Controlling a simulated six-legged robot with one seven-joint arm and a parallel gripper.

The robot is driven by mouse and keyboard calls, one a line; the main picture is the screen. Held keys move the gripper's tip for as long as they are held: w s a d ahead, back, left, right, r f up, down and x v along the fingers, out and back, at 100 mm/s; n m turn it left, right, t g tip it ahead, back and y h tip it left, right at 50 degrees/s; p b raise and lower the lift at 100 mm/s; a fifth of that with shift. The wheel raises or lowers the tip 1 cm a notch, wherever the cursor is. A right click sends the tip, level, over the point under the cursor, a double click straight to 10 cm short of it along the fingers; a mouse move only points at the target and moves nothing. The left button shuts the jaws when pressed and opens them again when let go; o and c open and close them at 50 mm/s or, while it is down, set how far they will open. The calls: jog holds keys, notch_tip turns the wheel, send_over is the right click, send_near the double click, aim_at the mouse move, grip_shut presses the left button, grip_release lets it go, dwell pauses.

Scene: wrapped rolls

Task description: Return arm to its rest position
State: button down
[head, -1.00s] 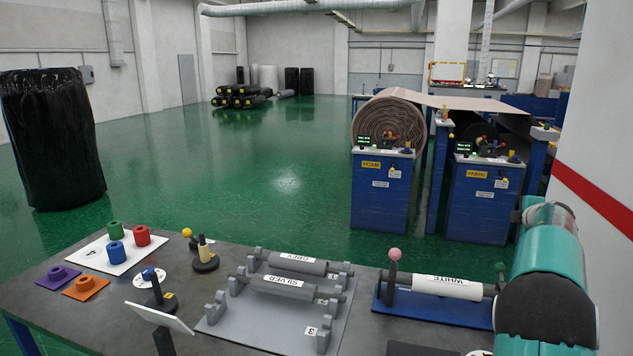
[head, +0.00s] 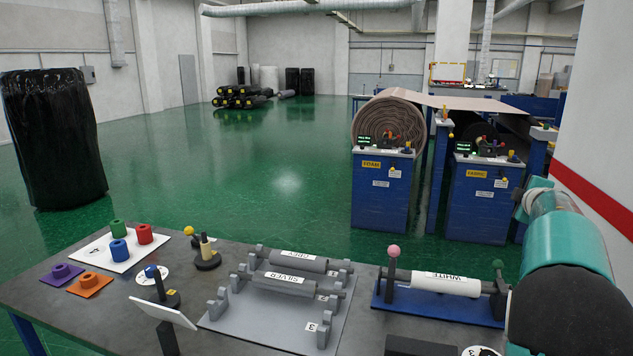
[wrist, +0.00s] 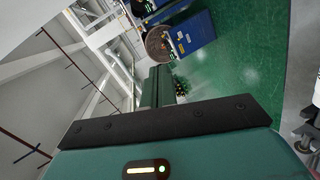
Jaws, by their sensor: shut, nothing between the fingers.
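My arm, teal with black parts, is folded at the right edge of the head view, beside the right end of the table. Its gripper end is not visible there. In the wrist view my gripper (wrist: 161,76) shows as narrow dark green fingers beyond a black plate, shut and empty. The wrist picture is tilted, with the ceiling at left and the green floor at right. No object touches the fingers.
The table (head: 80,290) holds a white roll (head: 440,284), a silver roll (head: 284,283) and a grey roll (head: 299,261) on stands. A white wall (head: 605,110) with a red stripe stands close at right.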

jog(key=s+a+r+m+g+h, duration=0.1)
jog(key=s+a+r+m, duration=0.1)
jog(key=s+a+m, duration=0.4)
jog(key=s+a+r+m+g+h, duration=0.1)
jog(key=s+a+r+m, duration=0.3)
jog(key=s, duration=0.5)
jog(key=s+a+f+g+y, duration=0.2)
jog(key=s+a+f, duration=0.4)
jog(key=s+a, duration=0.3)
jog(key=s+a+f+g+y, duration=0.2)
jog(key=s+a+f, duration=0.4)
jog(key=s+a, duration=0.3)
jog(key=s+a+f+m+g+y, duration=0.1)
jog(key=s+a+f+g+y, duration=0.1)
jog(key=s+a+f, duration=0.5)
jog(key=s+a+y, duration=0.1)
jog(key=s+a, duration=0.1)
jog(key=s, duration=0.2)
jog(key=shift+a, duration=0.3)
